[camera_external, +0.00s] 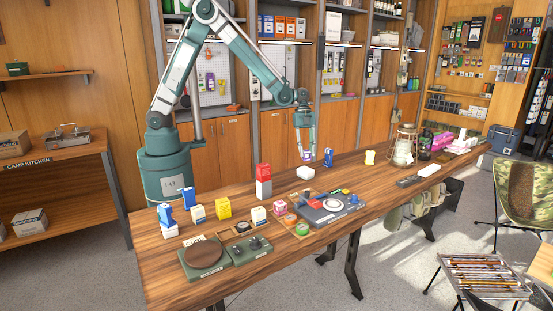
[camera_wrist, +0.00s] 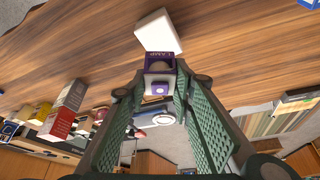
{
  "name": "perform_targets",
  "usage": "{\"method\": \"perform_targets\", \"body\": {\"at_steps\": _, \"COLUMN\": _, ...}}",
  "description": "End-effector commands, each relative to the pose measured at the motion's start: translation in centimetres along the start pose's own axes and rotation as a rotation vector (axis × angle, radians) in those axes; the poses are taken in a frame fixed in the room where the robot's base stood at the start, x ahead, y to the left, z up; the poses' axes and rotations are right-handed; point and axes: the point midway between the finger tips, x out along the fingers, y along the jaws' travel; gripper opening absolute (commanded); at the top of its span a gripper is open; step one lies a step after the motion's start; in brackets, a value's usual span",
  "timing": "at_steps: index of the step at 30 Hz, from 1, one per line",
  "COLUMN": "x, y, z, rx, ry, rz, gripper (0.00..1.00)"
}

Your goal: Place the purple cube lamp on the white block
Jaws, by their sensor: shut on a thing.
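My gripper (camera_external: 305,148) points down above the wooden table and is shut on the lamp. The lamp shows small and purple at the fingertips in the external view (camera_external: 306,156). The white block (camera_external: 305,173) lies on the table just below the lamp. In the wrist view the white block (camera_wrist: 158,32) appears just beyond the lamp. I cannot tell whether lamp and block touch.
A red and white box stack (camera_external: 263,181) stands left of the white block. A grey device with a round plate (camera_external: 333,205) lies in front. The table between has bare wood.

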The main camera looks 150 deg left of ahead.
Motion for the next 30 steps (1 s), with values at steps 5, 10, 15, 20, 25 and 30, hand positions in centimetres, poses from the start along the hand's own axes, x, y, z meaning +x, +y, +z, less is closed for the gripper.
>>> {"method": "perform_targets", "body": {"at_steps": 5, "x": 1.3, "y": 0.0, "z": 0.5, "rx": 0.000, "ry": 0.000, "rz": 0.000, "gripper": 0.12}}
{"method": "perform_targets", "body": {"at_steps": 10, "x": 1.3, "y": 0.0, "z": 0.5, "rx": 0.000, "ry": 0.000, "rz": 0.000, "gripper": 0.12}}
{"method": "perform_targets", "body": {"at_steps": 15, "x": 1.4, "y": 0.0, "z": 0.6, "rx": 0.000, "ry": 0.000, "rz": 0.000, "gripper": 0.12}}
{"method": "perform_targets", "body": {"at_steps": 20, "x": 2.1, "y": 0.0, "z": 0.9, "rx": 0.000, "ry": 0.000, "rz": 0.000, "gripper": 0.12}}
{"method": "perform_targets", "body": {"at_steps": 25, "x": 3.8, "y": 0.0, "z": 1.6, "rx": 0.000, "ry": 0.000, "rz": 0.000, "gripper": 0.12}}
{"method": "perform_targets", "body": {"at_steps": 30, "x": 4.7, "y": 0.0, "z": 1.9, "rx": 0.000, "ry": 0.000, "rz": 0.000, "gripper": 0.12}}
